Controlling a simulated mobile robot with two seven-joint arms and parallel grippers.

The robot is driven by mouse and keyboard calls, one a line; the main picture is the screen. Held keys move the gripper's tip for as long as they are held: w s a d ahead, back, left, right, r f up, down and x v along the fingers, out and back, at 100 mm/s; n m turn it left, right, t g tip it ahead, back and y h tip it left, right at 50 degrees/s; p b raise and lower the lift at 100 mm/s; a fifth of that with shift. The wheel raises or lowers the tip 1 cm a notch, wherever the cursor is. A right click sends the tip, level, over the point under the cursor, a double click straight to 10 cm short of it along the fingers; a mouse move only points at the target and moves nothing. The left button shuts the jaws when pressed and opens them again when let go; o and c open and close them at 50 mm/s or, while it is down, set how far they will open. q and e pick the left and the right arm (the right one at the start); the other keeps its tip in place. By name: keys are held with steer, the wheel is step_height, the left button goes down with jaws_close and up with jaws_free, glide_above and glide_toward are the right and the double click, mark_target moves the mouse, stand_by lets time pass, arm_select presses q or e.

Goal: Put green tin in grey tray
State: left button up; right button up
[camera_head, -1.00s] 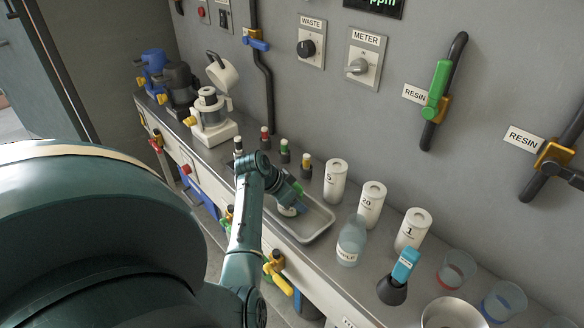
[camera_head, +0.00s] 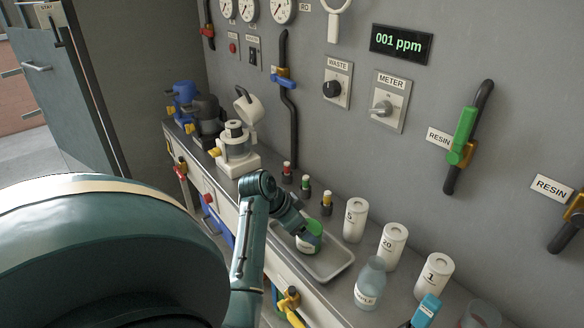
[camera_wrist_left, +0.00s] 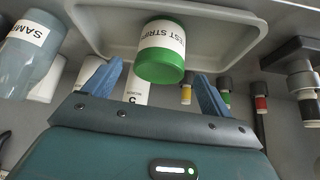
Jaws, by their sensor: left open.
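The green tin (camera_head: 305,244), white with a "TEST STRIPS" label and a green lid, is in the grey tray (camera_head: 338,268) on the bench. In the left wrist view the tin (camera_wrist_left: 162,58) shows its green lid toward me, with the tray wall (camera_wrist_left: 225,18) around it. My left gripper (camera_wrist_left: 157,88) is open. Its two blue fingers are spread apart, and the tin appears just beyond them, with no clear contact. In the head view the gripper (camera_head: 304,229) is over the tray and partly hides the tin.
White numbered canisters (camera_head: 392,243) and a sample bottle (camera_head: 370,284) stand right of the tray. Small capped bottles (camera_head: 306,187) stand behind it against the wall. A white apparatus (camera_head: 236,150) is farther left. A yellow-handled valve (camera_head: 288,301) is below the bench edge.

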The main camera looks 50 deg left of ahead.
arm_select(q)
steer(key=shift+v, duration=2.65)
